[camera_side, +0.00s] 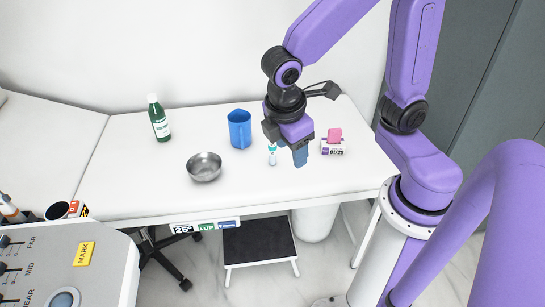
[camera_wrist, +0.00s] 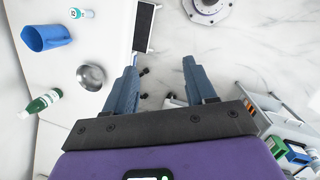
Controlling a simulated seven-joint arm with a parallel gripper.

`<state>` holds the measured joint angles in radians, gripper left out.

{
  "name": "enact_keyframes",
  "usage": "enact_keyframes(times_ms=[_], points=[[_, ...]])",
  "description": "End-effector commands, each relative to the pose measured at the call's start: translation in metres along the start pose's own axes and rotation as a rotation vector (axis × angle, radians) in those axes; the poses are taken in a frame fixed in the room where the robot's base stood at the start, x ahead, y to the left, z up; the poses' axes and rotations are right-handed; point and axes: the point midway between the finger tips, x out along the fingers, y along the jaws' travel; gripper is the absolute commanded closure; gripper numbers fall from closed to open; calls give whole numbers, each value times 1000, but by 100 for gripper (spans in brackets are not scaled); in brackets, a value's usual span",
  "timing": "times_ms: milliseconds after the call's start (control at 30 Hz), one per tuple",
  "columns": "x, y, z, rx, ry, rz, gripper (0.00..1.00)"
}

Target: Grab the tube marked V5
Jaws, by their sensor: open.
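I see no readable V5 mark in either view. A small white tube or bottle with a teal label (camera_side: 272,155) stands on the white table, just left of my gripper (camera_side: 298,155) in the side view. It also shows at the top left of the wrist view (camera_wrist: 80,13), where its label is too small to read surely. A white box with a dark label (camera_side: 333,147) and a pink piece (camera_side: 335,135) on it lies right of my gripper. My gripper, with blue fingers, is above the table; in the wrist view its fingers (camera_wrist: 162,82) are apart with nothing between them.
A blue jug (camera_side: 240,129), a metal bowl (camera_side: 204,167) and a green bottle (camera_side: 159,118) stand on the table (camera_side: 130,190) to the left. A dark step stool (camera_side: 260,242) is on the floor. The table's front middle is clear.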

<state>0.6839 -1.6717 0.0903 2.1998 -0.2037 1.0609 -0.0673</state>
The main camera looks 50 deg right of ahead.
Motion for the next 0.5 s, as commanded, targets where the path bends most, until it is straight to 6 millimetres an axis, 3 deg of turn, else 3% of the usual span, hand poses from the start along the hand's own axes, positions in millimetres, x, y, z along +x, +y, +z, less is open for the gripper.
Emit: enact_keyframes(times_ms=[200, 500], points=[[21, 50, -47, -50, -178, 73, 45], [67, 116, -98, -121, -423, 152, 45]])
